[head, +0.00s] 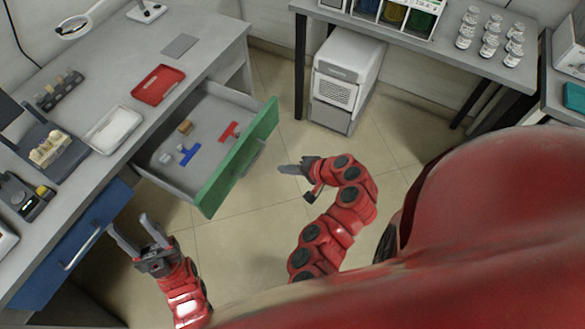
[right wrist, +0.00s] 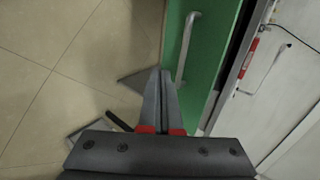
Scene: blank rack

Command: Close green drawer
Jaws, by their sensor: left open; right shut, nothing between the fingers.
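The green drawer (head: 240,160) is pulled well out from under the left desk. Its green front faces my right arm, and a grey handle (head: 254,155) is on it. Inside lie a red piece (head: 230,131), a blue piece (head: 189,153) and a small brown item (head: 185,127). My right gripper (head: 281,169) is shut and empty, a little in front of the drawer front. In the right wrist view the green front and its handle (right wrist: 187,48) show just beyond the shut fingers (right wrist: 160,85). My left gripper (head: 130,231) is open and empty, left of the drawer and near a blue drawer.
The blue drawer (head: 70,245) with a handle is under the desk at left. A red tray (head: 158,85) and a white tray (head: 114,128) sit on the desk. A white machine (head: 347,72) stands on the floor at the back. Tiled floor is clear around my right gripper.

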